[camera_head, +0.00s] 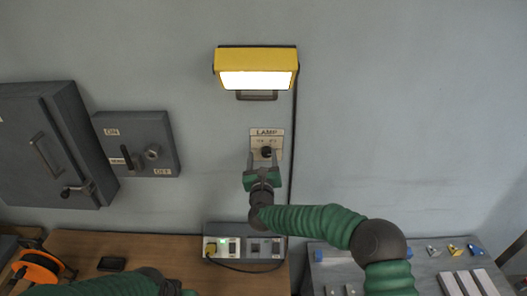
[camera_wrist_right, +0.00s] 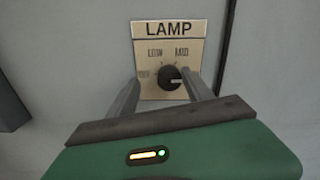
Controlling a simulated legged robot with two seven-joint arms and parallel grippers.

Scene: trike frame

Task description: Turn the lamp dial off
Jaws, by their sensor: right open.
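The lamp dial (camera_wrist_right: 171,78) is a round black knob with a light pointer mark that points to the right. It sits on a beige wall plate (camera_wrist_right: 150,92) labelled LAMP, with LOW and MID marks above the knob. In the head view the dial (camera_head: 266,152) is below the yellow lamp (camera_head: 256,68), which is lit bright white. My right gripper (camera_head: 265,158) is open in front of the plate. In the right wrist view its two fingers (camera_wrist_right: 163,98) stand on either side of the dial, with gaps to the knob. My left gripper is not clearly visible.
A grey ON/OFF switch box (camera_head: 160,130) and a larger grey cabinet (camera_head: 40,150) are on the wall to the left. A power strip (camera_head: 240,246) stands below the dial. A cable runs down the wall to the right of the lamp. The wall further right is clear.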

